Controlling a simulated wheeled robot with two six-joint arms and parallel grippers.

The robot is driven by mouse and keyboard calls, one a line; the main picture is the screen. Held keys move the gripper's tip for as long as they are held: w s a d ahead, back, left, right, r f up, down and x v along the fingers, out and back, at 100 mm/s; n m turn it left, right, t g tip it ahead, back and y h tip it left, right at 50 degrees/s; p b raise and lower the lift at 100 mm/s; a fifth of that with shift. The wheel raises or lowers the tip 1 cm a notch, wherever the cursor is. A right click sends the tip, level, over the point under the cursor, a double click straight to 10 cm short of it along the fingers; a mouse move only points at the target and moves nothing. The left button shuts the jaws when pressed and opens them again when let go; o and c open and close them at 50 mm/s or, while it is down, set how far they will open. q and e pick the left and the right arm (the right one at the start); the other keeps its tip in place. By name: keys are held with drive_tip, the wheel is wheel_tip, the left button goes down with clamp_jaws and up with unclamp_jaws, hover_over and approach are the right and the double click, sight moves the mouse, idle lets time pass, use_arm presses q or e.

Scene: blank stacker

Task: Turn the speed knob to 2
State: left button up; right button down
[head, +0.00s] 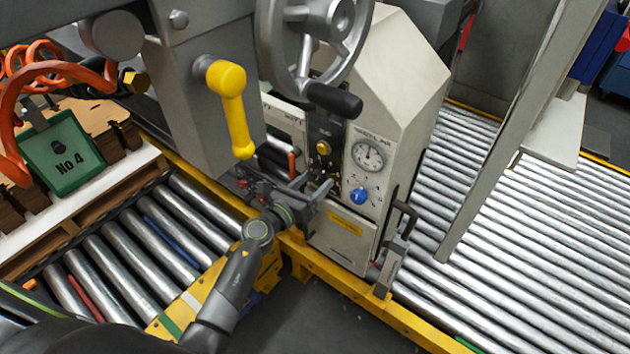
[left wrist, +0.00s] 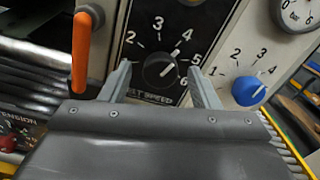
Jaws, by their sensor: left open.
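The speed knob (left wrist: 159,71) is a round black knob on a black panel in the left wrist view. Numbers 2 to 6 show around it, and the label below, ending in "SPEED", is partly hidden. Its white mark points up and right, roughly between 4 and 5. My left gripper (left wrist: 160,85) is open, with one finger on each side of the knob in the picture. I cannot tell whether the fingers touch it. In the head view my left gripper (head: 318,188) is at the machine's front panel and hides the knob. My right gripper is not in view.
A blue knob (head: 359,196) with its own scale sits right of the black panel, below a round gauge (head: 368,155). An orange lever (left wrist: 81,52) stands close left of my gripper. A handwheel (head: 315,40) and yellow handle (head: 232,105) are above. Roller conveyors lie on both sides.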

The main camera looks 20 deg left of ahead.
use_arm(q)
drive_tip(key=shift+w+d, duration=0.15)
drive_tip(key=shift+w, duration=0.25)
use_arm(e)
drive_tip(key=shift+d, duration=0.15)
use_arm(q)
drive_tip(key=shift+c, duration=0.2)
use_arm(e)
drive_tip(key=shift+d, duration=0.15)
use_arm(q)
drive_tip(key=c, duration=1)
drive_tip(key=shift+o, duration=0.2)
